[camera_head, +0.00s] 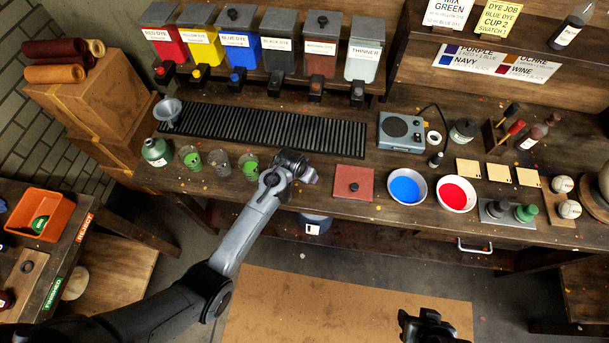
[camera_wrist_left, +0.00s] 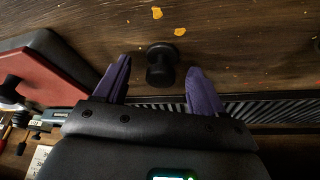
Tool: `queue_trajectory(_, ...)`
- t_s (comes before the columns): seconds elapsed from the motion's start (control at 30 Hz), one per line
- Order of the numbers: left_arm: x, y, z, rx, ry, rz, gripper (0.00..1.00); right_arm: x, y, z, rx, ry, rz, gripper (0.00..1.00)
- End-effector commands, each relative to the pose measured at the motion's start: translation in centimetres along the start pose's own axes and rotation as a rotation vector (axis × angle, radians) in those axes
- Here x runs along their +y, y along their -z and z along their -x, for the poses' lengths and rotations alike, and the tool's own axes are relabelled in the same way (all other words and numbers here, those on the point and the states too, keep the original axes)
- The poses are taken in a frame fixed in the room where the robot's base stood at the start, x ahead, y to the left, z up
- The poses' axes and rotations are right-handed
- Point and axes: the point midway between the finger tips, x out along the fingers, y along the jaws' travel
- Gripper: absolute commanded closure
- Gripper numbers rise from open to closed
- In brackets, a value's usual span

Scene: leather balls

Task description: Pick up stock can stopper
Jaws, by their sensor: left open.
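A black stopper (camera_wrist_left: 161,65) with a round knob shows in the left wrist view against the dark wooden bench top. It lies between the two purple fingers of my left gripper (camera_wrist_left: 160,85), with a gap on each side. That gripper is open. In the head view my left gripper (camera_head: 308,172) is over the bench, left of the red pad, and the stopper is hidden there. A dark part of my right gripper (camera_head: 430,326) shows at the bottom edge of the head view; its fingers are unclear. I cannot tell which vessel is the stock can.
The red pad (camera_head: 345,171) carries a black knob. The blue bowl (camera_head: 407,203) and red bowl (camera_head: 456,210) stand to its right. A black ribbed rack (camera_head: 260,131) lies behind.

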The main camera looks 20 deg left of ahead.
Motion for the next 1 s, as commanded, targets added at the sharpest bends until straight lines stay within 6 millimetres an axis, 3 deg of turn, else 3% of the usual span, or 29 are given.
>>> queue_trajectory(0.33,0.00,0.02,-0.51,0.000,0.000,0.001,0.32,-0.05,-0.04,-0.08,-0.001,0.002,-0.002,0.52)
queue_trajectory(0.7,0.00,0.00,-0.50,0.000,0.000,0.000,0.89,-0.23,-0.01,-0.08,0.000,0.007,-0.009,0.52)
queue_trajectory(1.0,0.00,0.03,-0.44,0.000,0.000,0.000,0.90,-0.24,-0.02,-0.09,-0.001,0.008,-0.009,0.52)
